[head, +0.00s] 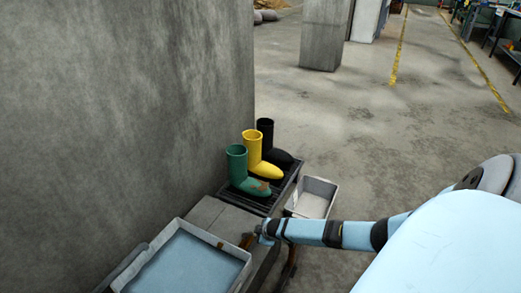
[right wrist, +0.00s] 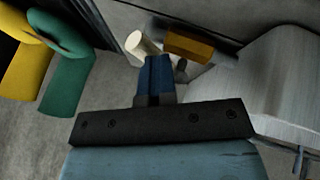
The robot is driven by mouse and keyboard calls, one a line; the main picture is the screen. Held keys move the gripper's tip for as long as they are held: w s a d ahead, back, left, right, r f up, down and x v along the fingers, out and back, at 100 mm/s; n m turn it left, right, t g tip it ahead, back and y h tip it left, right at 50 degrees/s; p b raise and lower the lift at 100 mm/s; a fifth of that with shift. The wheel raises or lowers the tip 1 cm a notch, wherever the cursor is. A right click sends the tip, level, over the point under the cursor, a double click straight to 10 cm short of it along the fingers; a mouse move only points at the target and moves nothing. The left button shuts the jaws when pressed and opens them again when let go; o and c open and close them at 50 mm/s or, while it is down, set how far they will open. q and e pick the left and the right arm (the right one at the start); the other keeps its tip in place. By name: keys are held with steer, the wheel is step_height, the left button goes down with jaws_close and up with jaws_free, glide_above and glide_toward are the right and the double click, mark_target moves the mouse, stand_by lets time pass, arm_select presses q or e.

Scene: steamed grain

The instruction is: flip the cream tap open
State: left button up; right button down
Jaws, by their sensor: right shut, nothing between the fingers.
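A cream cylinder (right wrist: 142,44), which looks like part of the cream tap, shows in the right wrist view just beyond my right gripper's fingertips (right wrist: 153,62). A mustard-yellow block (right wrist: 200,46) lies to its right. I cannot tell whether the fingers touch the cream part, or how the tap is turned. In the head view my right gripper (head: 262,230) is at the basin's right corner, and the tap cannot be made out there. The gripper is shut with nothing in it. My left gripper is not in view.
A pale basin (head: 243,258) with a blue-grey inside stands at lower left by a concrete wall (head: 130,110). Green (head: 238,165), yellow (head: 253,150) and black (head: 265,135) boots stand on a dark rack. A white bin (head: 330,188) is beside it. Open floor lies to the right.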

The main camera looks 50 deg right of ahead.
steer(key=shift+w+d+f, duration=0.1)
steer(key=shift+w+d, duration=0.25)
steer(key=shift+d, duration=0.2)
steer(key=shift+w+d, duration=0.35)
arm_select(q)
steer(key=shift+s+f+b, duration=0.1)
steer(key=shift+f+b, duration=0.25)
arm_select(e)
steer(key=shift+w+d, duration=0.45)
steer(key=shift+w, duration=0.15)
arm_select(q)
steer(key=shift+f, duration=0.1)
arm_select(e)
steer(key=shift+w+d, duration=0.1)
steer(key=shift+w, duration=0.05)
